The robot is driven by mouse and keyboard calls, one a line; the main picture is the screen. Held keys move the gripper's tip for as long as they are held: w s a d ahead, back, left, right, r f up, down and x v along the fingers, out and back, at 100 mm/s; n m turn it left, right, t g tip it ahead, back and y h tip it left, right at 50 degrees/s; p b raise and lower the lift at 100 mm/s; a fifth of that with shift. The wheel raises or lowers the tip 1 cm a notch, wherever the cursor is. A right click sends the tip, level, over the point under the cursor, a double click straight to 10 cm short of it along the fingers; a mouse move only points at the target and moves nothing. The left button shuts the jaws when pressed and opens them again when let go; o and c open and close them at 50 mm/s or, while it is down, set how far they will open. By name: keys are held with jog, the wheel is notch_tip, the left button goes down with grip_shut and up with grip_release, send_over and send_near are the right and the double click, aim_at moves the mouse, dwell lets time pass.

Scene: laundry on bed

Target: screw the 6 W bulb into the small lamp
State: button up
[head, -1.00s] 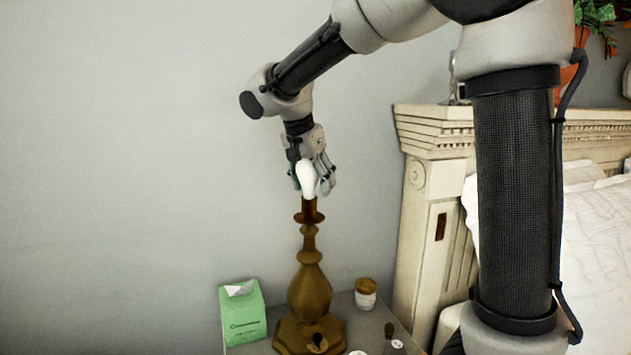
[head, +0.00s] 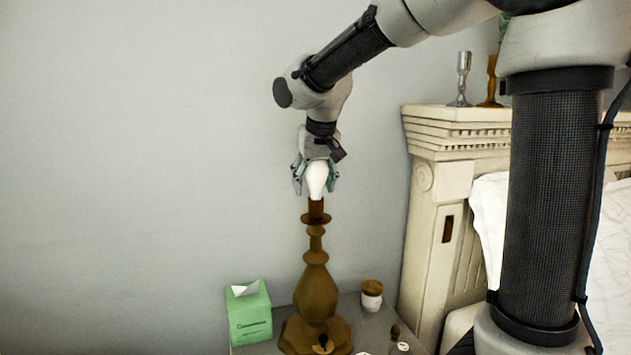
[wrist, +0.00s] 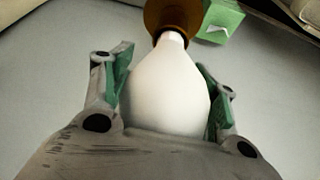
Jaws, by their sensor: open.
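The white bulb (head: 317,178) stands upright at the top of the small brown lamp (head: 315,290), its narrow neck at the lamp's socket. In the wrist view the bulb (wrist: 168,88) fills the space between the fingers, with the brown socket (wrist: 174,18) just beyond its neck. My gripper (head: 316,184) is around the bulb from above, its fingers apart on either side. In the wrist view my gripper (wrist: 168,95) shows a gap at the left finger; the right finger is very close to the bulb. How deep the bulb's base sits in the socket is hidden.
The lamp stands on a nightstand (head: 362,328). A green tissue box (head: 250,318) is at its left, and a small jar with a brown lid (head: 371,295) at its right. The carved headboard (head: 430,180) and bed are further right. The wall behind is bare.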

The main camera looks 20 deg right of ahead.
jog(key=n+y, duration=0.1)
jog(key=n, duration=0.1)
jog(key=a+n+y, duration=0.1)
jog(key=n, duration=0.4)
jog(key=n+g+y, duration=0.1)
jog(key=n, duration=0.1)
jog(key=shift+s+a, duration=0.25)
jog(key=shift+a, duration=0.05)
jog(key=c, duration=0.9)
jog(key=m, duration=0.1)
jog(key=m+h, duration=0.1)
jog(key=m, duration=0.1)
jog(key=shift+w+d+t, duration=0.15)
jog(key=shift+d+t, duration=0.15)
jog(key=shift+w+d+m+h, duration=0.15)
jog(key=shift+m+h, duration=0.15)
jog(key=shift+m, duration=0.7)
jog(key=shift+s+d+m+h, duration=0.15)
jog(key=shift+m+h, duration=0.15)
jog(key=shift+m, duration=0.7)
